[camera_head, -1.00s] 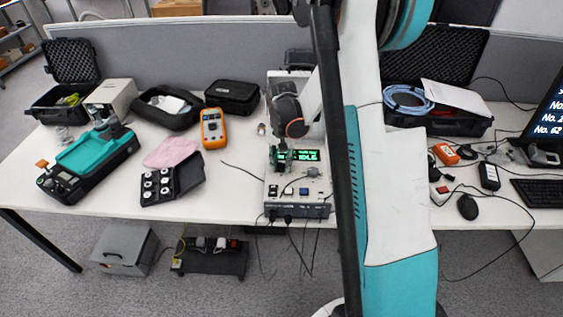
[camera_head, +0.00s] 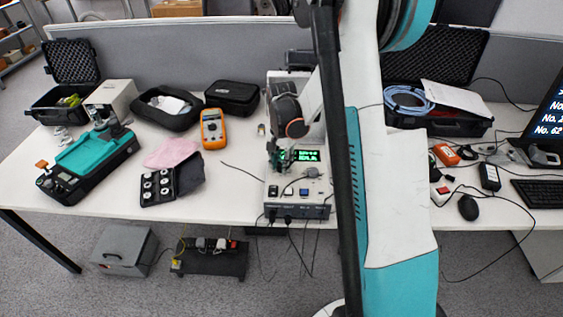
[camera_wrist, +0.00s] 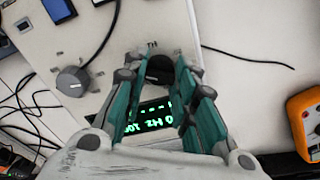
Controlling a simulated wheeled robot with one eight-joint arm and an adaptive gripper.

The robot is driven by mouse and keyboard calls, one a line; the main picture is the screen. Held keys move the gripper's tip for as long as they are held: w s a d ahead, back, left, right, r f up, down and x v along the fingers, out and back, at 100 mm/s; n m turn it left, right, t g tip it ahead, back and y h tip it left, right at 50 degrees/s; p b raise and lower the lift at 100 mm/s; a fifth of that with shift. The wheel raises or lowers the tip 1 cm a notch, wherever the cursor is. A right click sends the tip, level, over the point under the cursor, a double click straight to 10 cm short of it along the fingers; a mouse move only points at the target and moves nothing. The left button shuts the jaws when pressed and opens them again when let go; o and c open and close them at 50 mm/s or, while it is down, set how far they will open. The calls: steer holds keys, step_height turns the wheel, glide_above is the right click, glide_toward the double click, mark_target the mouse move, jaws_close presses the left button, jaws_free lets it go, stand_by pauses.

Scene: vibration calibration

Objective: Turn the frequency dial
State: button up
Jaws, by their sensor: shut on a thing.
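The frequency dial (camera_wrist: 159,70) is a dark round knob on the calibrator's pale panel, beside the green-lit display (camera_wrist: 152,115). My gripper (camera_wrist: 158,74) is closed around the dial, one teal-and-grey finger on each side. In the head view my gripper (camera_head: 280,156) is at the left of the display (camera_head: 306,156), and the dial is hidden behind it. The display shows green digits, partly covered; "Hz" is readable in the wrist view.
A second, grey knob (camera_wrist: 72,81) is on the same panel, with a blue switch (camera_head: 304,191) and a black switch (camera_head: 273,191) near the front. An orange multimeter (camera_head: 212,128) and pink cloth (camera_head: 171,152) lie to the left. Cables hang in front.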

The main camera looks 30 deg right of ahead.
steer(key=o, duration=1.1)
steer(key=shift+r, duration=0.1)
step_height(320, 180, up, 12)
steer(key=shift+f, duration=0.1)
